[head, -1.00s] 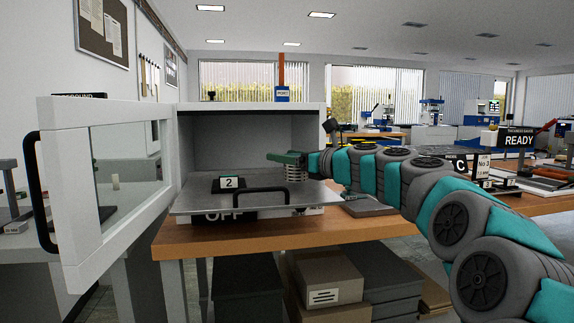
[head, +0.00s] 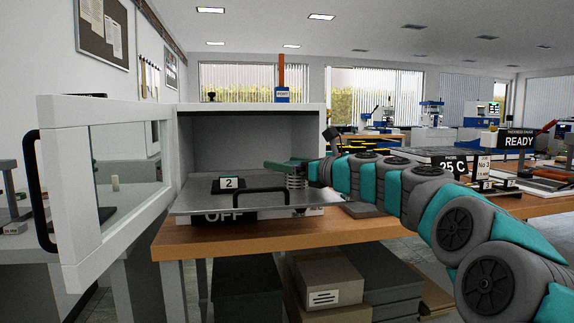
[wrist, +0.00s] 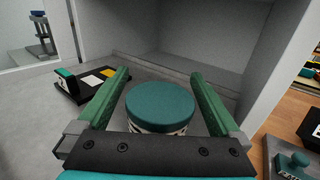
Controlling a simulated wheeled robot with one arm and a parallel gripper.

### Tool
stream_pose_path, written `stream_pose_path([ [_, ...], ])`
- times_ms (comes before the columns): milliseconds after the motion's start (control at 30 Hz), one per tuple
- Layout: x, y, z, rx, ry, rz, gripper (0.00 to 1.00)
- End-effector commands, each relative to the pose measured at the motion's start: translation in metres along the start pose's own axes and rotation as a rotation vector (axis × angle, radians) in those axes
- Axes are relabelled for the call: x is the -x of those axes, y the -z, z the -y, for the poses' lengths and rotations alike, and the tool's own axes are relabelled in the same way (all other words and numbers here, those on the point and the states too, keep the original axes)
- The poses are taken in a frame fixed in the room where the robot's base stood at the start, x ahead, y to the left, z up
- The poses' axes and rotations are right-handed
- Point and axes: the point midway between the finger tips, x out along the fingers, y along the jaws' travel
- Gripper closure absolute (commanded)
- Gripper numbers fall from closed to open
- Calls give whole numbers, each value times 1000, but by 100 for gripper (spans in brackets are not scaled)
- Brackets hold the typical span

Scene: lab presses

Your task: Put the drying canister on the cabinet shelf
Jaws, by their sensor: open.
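The drying canister (wrist: 160,105) has a round teal lid over a pale ribbed body. In the head view the canister (head: 296,182) is upright at the right part of the grey cabinet shelf (head: 200,204) and seems to rest on it. The shelf sticks out from the open white cabinet (head: 250,106). My gripper (wrist: 160,75) is open, its green fingers on either side of the lid, with gaps between. In the head view my gripper (head: 287,166) is at the top of the canister. The canister's base is hidden in the wrist view.
A black holder with a "2" sign (head: 229,183) sits left of the canister on the shelf. A black handle (head: 262,190) stands at the shelf front. The glazed cabinet door (head: 62,200) is swung open left. The shelf behind the canister is clear.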

Motion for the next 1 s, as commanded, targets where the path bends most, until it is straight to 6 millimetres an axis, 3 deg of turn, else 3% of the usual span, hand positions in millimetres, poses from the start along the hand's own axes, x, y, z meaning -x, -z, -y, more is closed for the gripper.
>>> stream_pose_path([
  [233,25,-1,0,-1,1,1,0],
  [633,102,-2,0,0,2,2,0],
  [800,117,-2,1,1,3,1,0],
  [1000,120,-1,1,1,2,0,0],
])
